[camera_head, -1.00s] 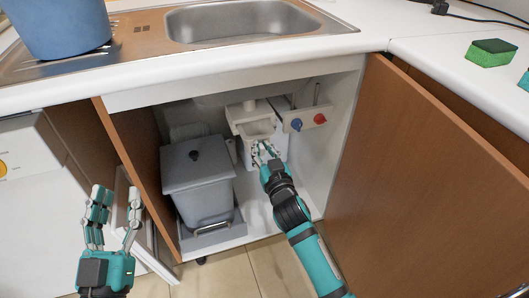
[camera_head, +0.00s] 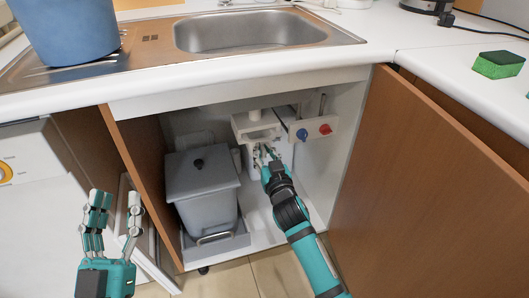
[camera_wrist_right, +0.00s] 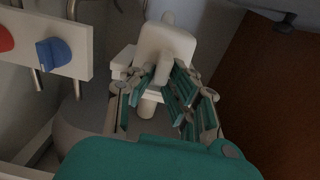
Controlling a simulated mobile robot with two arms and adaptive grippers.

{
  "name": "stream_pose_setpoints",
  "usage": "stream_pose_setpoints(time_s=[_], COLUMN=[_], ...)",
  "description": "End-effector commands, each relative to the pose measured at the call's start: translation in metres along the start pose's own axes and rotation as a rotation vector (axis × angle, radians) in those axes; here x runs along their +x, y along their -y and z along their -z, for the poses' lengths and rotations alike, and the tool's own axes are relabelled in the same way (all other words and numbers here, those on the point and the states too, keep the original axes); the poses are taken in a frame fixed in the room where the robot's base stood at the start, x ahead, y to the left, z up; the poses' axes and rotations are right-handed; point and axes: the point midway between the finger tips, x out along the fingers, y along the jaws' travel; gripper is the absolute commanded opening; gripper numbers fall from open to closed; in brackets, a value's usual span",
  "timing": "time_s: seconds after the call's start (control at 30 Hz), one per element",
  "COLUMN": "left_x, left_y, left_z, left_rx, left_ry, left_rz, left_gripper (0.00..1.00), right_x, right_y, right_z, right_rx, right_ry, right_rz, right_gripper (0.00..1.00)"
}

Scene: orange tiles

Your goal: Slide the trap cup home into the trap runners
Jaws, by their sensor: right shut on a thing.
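The white trap body with its runners (camera_head: 241,124) hangs under the sink inside the open cabinet. The pale trap cup (camera_head: 262,135) is at its front, close against it. Whether the cup's edges sit in the runners cannot be made out. My right gripper (camera_head: 265,155) is shut on the cup from the front and below. In the right wrist view the fingers of my right gripper (camera_wrist_right: 165,88) close around the pale cup (camera_wrist_right: 167,42) and partly hide it. My left gripper (camera_head: 115,212) is open and empty, outside the cabinet at lower left.
A grey lidded bin (camera_head: 203,190) stands left of the trap. A white panel with a blue knob (camera_head: 302,134) and a red knob (camera_head: 325,129) is just right of it. The open cabinet door (camera_head: 430,185) borders my right arm. The sink (camera_head: 250,32) lies above.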

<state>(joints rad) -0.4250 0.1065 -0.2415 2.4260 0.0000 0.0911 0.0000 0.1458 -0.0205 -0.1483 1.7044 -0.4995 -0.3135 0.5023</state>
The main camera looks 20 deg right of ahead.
Motion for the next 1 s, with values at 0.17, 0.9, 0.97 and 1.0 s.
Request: stream_pose_setpoints(time_s=[0.17,0.9,0.97,1.0], left_x=[0.000,0.000,0.000,0.000], left_y=[0.000,0.000,0.000,0.000], left_z=[0.000,0.000,0.000,0.000], left_rx=[0.000,0.000,0.000,0.000], left_ry=[0.000,0.000,0.000,0.000], left_rz=[0.000,0.000,0.000,0.000], left_gripper=[0.40,0.40,0.40,0.40], right_x=[0.000,-0.059,-0.072,-0.080], right_y=[0.000,0.000,0.000,0.000], right_z=[0.001,-0.001,-0.002,-0.002], right_rx=[0.000,0.002,0.002,0.002], right_ry=[-0.001,0.002,0.003,0.003], right_rz=[0.000,0.000,0.000,0.000], right_gripper=[0.27,0.40,0.40,0.40])
